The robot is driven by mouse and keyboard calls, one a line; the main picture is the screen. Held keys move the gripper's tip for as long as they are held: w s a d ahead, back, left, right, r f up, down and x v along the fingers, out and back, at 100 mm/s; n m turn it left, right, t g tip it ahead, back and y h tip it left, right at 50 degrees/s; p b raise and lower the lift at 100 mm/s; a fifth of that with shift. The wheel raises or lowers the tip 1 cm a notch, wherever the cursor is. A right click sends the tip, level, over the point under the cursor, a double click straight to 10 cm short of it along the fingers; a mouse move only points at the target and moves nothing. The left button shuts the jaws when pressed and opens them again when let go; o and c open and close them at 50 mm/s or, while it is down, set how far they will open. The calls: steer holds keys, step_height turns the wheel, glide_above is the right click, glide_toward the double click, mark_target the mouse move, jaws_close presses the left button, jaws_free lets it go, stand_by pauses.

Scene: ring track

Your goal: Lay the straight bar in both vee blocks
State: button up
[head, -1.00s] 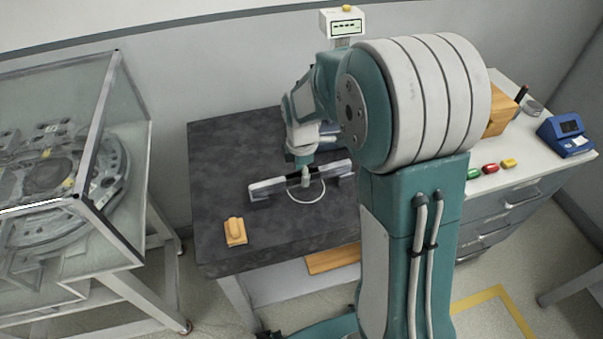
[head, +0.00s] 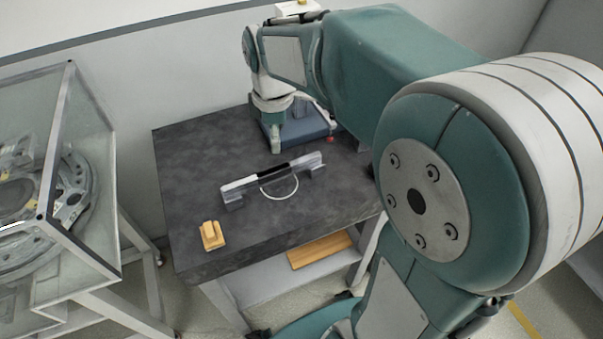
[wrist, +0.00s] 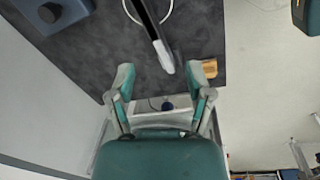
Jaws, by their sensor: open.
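The straight bar (head: 280,172), pale at the left with a black middle, lies across two grey vee blocks in the head view. The left vee block (head: 234,201) is under its left end and the right vee block (head: 317,172) under its right end. How deep it sits in the vees is too small to tell. My gripper (head: 277,149) is behind the bar, apart from it and empty. In the wrist view the open fingers (wrist: 163,78) are spread, with the bar (wrist: 148,25) beyond them, its white end nearest.
A white ring (head: 280,189) lies in front of the bar. A small wooden block (head: 212,236) is near the front left of the dark table (head: 185,160). A blue-grey device (head: 312,124) stands at the back right. A glass case (head: 75,130) stands left.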

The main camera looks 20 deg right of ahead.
steer(key=s+r+m+t, duration=0.3)
steer(key=s+m+t, duration=0.1)
steer(key=s+m, duration=1)
steer(key=shift+s+m+t, duration=0.3)
steer(key=shift+s, duration=1.15)
